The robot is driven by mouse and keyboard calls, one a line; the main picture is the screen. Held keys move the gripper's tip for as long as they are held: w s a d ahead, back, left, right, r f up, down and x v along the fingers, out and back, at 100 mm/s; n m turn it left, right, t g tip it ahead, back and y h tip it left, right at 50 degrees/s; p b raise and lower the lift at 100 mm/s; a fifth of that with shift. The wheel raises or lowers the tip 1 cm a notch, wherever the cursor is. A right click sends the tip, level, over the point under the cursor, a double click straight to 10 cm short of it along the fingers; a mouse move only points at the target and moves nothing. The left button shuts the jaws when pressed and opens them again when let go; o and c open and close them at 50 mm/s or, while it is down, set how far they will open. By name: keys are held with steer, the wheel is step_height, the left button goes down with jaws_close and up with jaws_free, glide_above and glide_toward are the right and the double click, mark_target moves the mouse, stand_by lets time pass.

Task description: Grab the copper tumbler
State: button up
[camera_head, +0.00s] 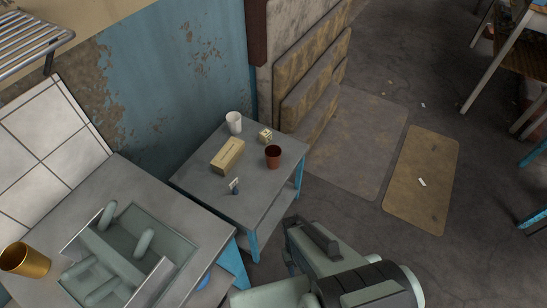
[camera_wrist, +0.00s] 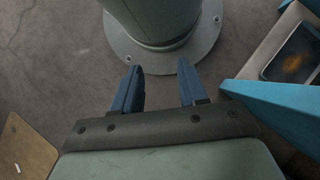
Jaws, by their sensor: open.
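A shiny gold-copper tumbler (camera_head: 25,261) stands at the left edge of the head view, on the grey counter beside the sink. A smaller matte red-brown cup (camera_head: 273,157) stands on the small side table; of the two, only the gold-copper one looks metallic. My gripper (camera_wrist: 158,82) is open and empty in the wrist view, its two blue fingers apart over the floor and my own base. In the head view my arm's end is at the lower middle, right of the side table and far from the tumbler. Neither cup shows in the wrist view.
The grey side table (camera_head: 215,200) also bears a white cup (camera_head: 234,122), a tan box (camera_head: 228,156), a small cube (camera_head: 265,135) and a small dark item (camera_head: 235,187). The sink (camera_head: 125,250) lies between tumbler and arm.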

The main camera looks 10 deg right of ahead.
stand_by(0.3)
steer(key=o, duration=1.1)
steer(key=w+a+r+t+h, duration=0.1)
steer(key=w+r+t, duration=0.2)
steer(key=w+r, duration=0.65)
steer(key=w+r+t, duration=0.3)
steer(key=w+r, duration=0.3)
steer(key=w, duration=0.7)
steer(key=w+a+r+t+h, duration=0.1)
steer(key=w+r+t, duration=0.2)
steer(key=w+r, duration=0.65)
steer(key=m+t, duration=0.3)
steer(key=m, duration=0.2)
glide_above(273, 154)
steer(key=s+a, duration=0.2)
steer(key=s, duration=0.3)
step_height(273, 154, down, 5)
steer(key=shift+s+f, duration=0.1)
steer(key=shift+f, duration=0.05)
steer(key=shift+x, duration=3.25)
